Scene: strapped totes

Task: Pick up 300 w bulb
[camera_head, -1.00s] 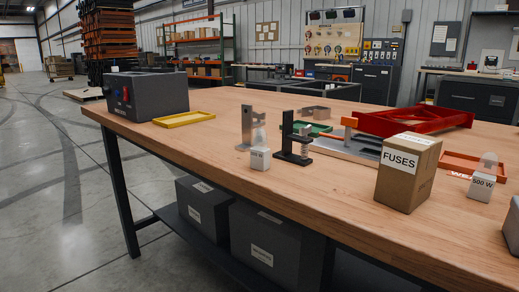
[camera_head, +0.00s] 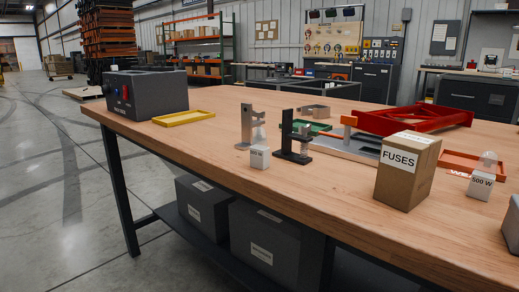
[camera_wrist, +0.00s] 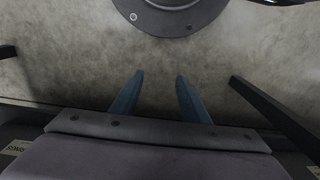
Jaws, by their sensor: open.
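A small white block (camera_head: 259,157) with a bulb's glass above it stands near the front edge of the bench in the head view. Its label ends in W, but the number is too small to read surely. A second white-based bulb (camera_head: 480,187) at the right seems to read 500 W. No label clearly reads 300 W. My gripper (camera_wrist: 159,76) shows only in the wrist view, its two blue fingers apart with nothing between them. It is over bare concrete floor there, and no bulb shows in that view.
Beside the left bulb stand a grey metal bracket (camera_head: 246,128) and a black clamp stand (camera_head: 291,140). A FUSES box (camera_head: 408,172) stands between the two bulbs. A yellow tray (camera_head: 184,118) and a grey box (camera_head: 146,94) are at left. The bench's left front (camera_head: 185,143) is clear.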

